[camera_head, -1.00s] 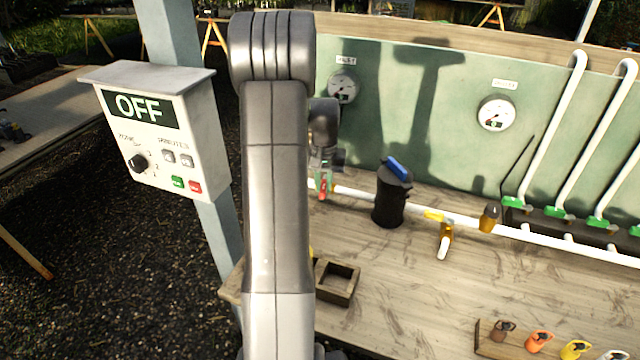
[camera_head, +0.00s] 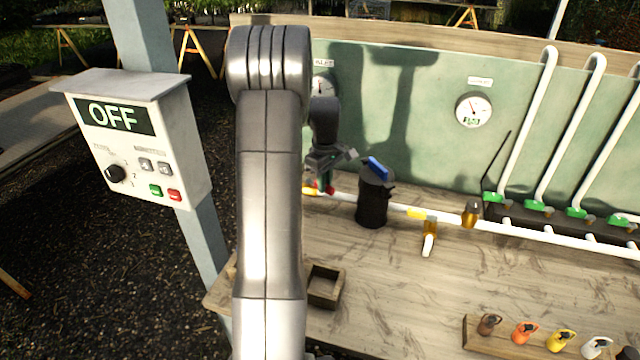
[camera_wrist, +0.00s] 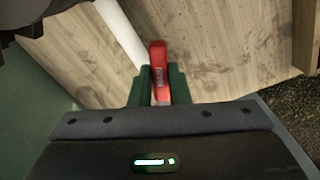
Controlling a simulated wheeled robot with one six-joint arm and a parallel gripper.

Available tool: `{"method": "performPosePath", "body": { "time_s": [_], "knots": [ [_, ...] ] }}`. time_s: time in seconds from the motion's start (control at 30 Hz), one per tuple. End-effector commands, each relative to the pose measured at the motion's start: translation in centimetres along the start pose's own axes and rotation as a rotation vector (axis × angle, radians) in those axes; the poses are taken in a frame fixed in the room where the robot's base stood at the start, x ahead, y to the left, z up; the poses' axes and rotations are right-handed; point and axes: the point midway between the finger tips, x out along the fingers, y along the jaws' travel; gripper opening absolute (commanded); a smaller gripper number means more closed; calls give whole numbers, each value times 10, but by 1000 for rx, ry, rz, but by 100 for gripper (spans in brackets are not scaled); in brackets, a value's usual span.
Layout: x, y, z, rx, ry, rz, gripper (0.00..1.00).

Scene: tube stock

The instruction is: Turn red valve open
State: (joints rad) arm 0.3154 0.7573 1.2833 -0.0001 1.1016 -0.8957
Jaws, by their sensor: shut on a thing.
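The red valve handle (camera_wrist: 158,62) stands between the two green fingers of my gripper (camera_wrist: 160,88) in the wrist view. The fingers are shut on it, and its upper end sticks out past them. In the head view my gripper (camera_head: 327,180) is at the left end of the white pipe (camera_head: 345,197), just left of the black canister. Only a small red piece of the handle (camera_head: 330,190) shows there below the fingers. My own arm and gripper hide most of the valve, and its body cannot be made out.
A black canister (camera_head: 373,205) with a blue top stands close right of my gripper. A yellow-handled valve (camera_head: 429,236) and a brown fitting (camera_head: 471,215) are farther along the pipe. A small wooden box (camera_head: 325,287) lies in front. A control box (camera_head: 135,135) reading OFF stands left.

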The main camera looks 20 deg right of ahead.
Motion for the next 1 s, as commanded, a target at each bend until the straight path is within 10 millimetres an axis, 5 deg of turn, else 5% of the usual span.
{"method": "performPosePath", "body": {
  "time_s": [0.5, 1.0],
  "knots": [
    [-1, 22, -4, -344, 2, 3, 0],
    [-2, 26, -6, -414, 2, 4, 0]
  ]
}}
